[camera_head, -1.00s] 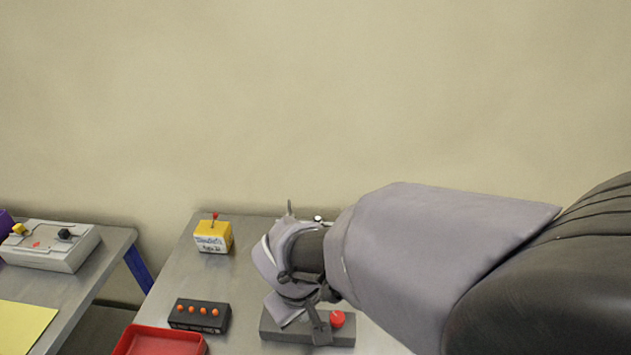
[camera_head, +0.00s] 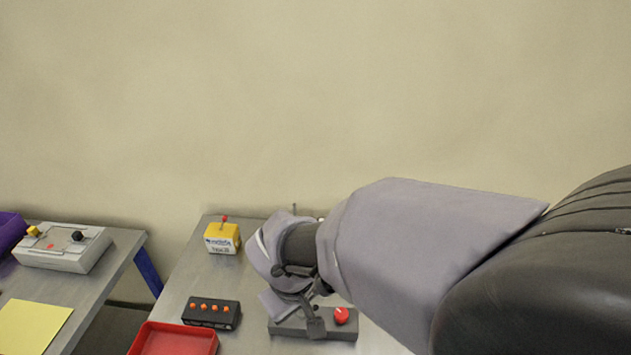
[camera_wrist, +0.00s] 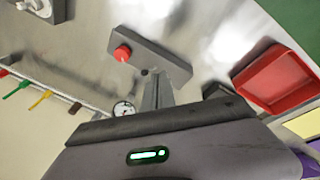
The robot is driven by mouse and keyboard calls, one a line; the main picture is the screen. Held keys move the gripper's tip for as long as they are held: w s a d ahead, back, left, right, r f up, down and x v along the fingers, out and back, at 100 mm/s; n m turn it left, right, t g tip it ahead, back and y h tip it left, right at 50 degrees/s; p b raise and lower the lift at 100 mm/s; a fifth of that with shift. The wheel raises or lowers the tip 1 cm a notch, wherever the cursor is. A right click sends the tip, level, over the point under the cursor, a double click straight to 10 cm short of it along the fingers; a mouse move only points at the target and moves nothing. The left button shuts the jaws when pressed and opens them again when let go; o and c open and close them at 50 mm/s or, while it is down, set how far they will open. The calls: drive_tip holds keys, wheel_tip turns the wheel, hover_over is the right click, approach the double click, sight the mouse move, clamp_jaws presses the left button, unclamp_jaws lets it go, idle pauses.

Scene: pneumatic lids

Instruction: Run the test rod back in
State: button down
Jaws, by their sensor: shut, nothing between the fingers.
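A grey control box (camera_head: 290,328) with a round red button (camera_head: 342,315) sits on the table under my arm. My gripper (camera_head: 316,326) is shut and empty, pointing down over the box just left of the red button. Whether it touches the box I cannot tell. In the wrist view, the control box (camera_wrist: 172,62) and its red button (camera_wrist: 122,53) lie beyond my gripper (camera_wrist: 148,76). I cannot pick out the test rod; my arm hides part of the table behind it.
A black box with several orange buttons (camera_head: 211,311) and a red tray (camera_head: 176,340) stand left of the control box. A yellow box (camera_head: 222,237) with a red-tipped lever stands behind. A gauge (camera_wrist: 123,110) and several coloured levers (camera_wrist: 40,98) show in the wrist view.

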drive_tip(key=s+d+r+p, duration=0.3)
drive_tip(key=d+r, duration=0.2)
drive_tip(key=r, duration=0.3)
drive_tip(key=shift+d, duration=0.15)
drive_tip(key=shift+s, duration=0.1)
drive_tip(key=s+d+r+m+t+y+b, duration=0.1)
drive_tip(key=s+d+m+b, duration=0.5)
drive_tip(key=m, duration=0.6)
drive_tip(key=s+d+t+y, duration=0.1)
drive_tip(key=s+d, duration=0.1)
drive_tip(key=d, duration=0.1)
drive_tip(key=shift+s+r+t, duration=0.35)
drive_tip(key=shift+s+t, duration=0.05)
idle(1.7)
